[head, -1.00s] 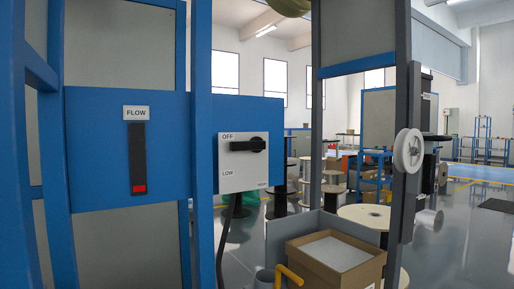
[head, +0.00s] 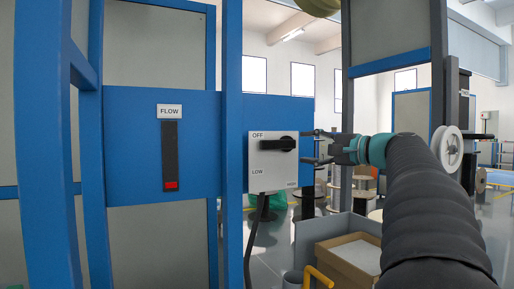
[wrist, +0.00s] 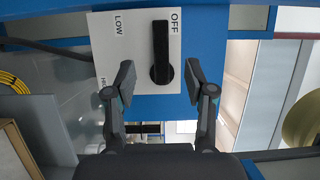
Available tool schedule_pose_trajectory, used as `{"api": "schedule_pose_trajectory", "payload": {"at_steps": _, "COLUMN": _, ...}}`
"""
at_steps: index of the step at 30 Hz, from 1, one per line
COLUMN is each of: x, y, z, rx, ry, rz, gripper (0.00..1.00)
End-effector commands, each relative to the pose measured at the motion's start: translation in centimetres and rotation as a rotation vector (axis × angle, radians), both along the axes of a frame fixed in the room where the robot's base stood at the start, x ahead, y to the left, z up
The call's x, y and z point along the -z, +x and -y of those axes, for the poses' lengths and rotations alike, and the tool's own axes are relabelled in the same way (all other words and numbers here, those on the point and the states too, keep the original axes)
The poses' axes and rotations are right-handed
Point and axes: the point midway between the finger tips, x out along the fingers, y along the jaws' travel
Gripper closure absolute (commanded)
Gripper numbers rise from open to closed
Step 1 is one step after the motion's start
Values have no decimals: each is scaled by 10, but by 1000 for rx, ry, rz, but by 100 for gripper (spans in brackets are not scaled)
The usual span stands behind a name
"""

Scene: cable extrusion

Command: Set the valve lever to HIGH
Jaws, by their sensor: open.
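The valve lever (head: 278,145) is a black handle on a white plate (head: 272,174). It lies level, pointing left from its round pivot, just below the OFF label; LOW is lower left. In the wrist view the lever (wrist: 160,42) points up, with OFF to its right and LOW to its left. A third label starting with H (wrist: 103,82) is partly hidden by a finger. My gripper (head: 308,147) is open just right of the plate. In the wrist view my gripper (wrist: 160,78) has its fingers apart on either side of the pivot end, not visibly touching it.
A FLOW gauge (head: 170,150) left of the plate shows red only at its bottom. A blue post (head: 231,110) stands between them. A cable (head: 254,225) hangs below the plate. A cardboard box (head: 345,258) and yellow bent bar (head: 318,277) are lower right.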

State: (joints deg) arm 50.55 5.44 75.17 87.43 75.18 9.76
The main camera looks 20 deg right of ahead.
Motion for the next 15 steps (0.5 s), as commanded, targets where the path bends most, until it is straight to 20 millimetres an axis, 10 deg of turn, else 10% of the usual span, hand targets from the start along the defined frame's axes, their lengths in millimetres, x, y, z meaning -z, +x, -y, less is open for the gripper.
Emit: {"api": "schedule_pose_trajectory", "payload": {"at_steps": 15, "x": -2, "y": 74, "z": -35, "rx": -4, "ry": 1, "rz": 0, "gripper": 46}}
